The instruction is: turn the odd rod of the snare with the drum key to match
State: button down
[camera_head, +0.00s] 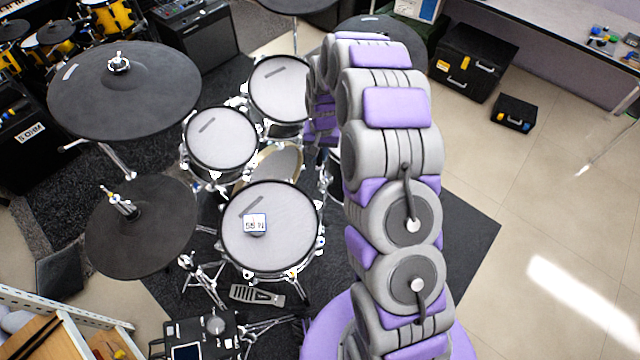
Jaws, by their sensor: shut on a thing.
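The snare (285,245) is the pale mesh-headed drum with a dark rim at the lower middle. A small white display (255,221) with dark characters sits on its head; its reading is too small to be sure of. Small bright fittings stand around the snare's rim, but I cannot tell which rod is odd. My arm rises on the right of the snare and bends away at the top. Its far end goes down behind the nearer links, so my gripper's fingertips are hidden. I cannot make out the drum key.
Two smaller mesh drums (222,138) (280,88) stand behind the snare. Dark cymbal pads (125,90) (140,226) hang at the left. A pedal (257,295) and a drum module (195,335) are in front.

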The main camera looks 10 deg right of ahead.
notch_tip(320, 180, down, 8)
jog(key=w+d+m, duration=0.1)
jog(key=d+m, duration=0.1)
jog(key=m, duration=0.4)
send_over(319, 203)
jog(key=shift+f, duration=8)
jog(key=shift+d+f, duration=0.1)
jog(key=shift+f, duration=0.45)
jog(key=shift+w+d+f, duration=0.1)
jog(key=shift+d+f, duration=0.15)
jog(key=shift+a, duration=0.15)
